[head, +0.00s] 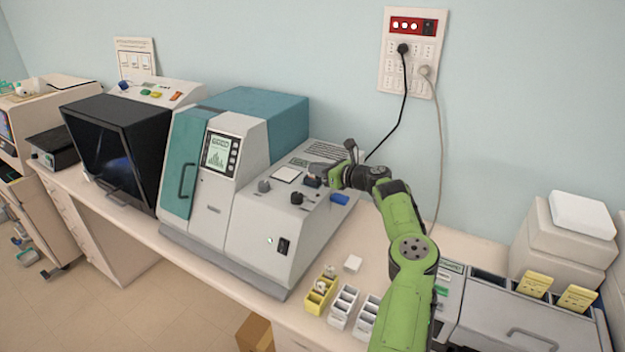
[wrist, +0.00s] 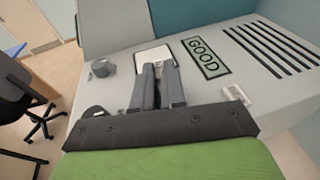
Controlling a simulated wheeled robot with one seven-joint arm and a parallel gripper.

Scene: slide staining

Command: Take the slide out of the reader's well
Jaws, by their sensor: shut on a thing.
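The reader (head: 285,225) is the grey and teal bench machine in the middle of the head view. A pale square that looks like its well (head: 286,174) lies on the sloped top; it also shows beyond the fingertips in the wrist view (wrist: 153,54). My gripper (head: 311,169) is low over the reader's top, just right of the square in the head view. In the wrist view its fingers (wrist: 160,68) are close together and overlap the square's near edge. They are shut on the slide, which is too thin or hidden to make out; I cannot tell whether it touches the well.
Dark knobs (head: 297,198) and a blue piece (head: 340,198) are near my gripper on the reader. A panel reading GOOD (wrist: 206,57) lies right of the fingers. Small yellow (head: 321,293) and white racks (head: 343,307) stand on the bench in front. A black cord (head: 385,140) hangs behind.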

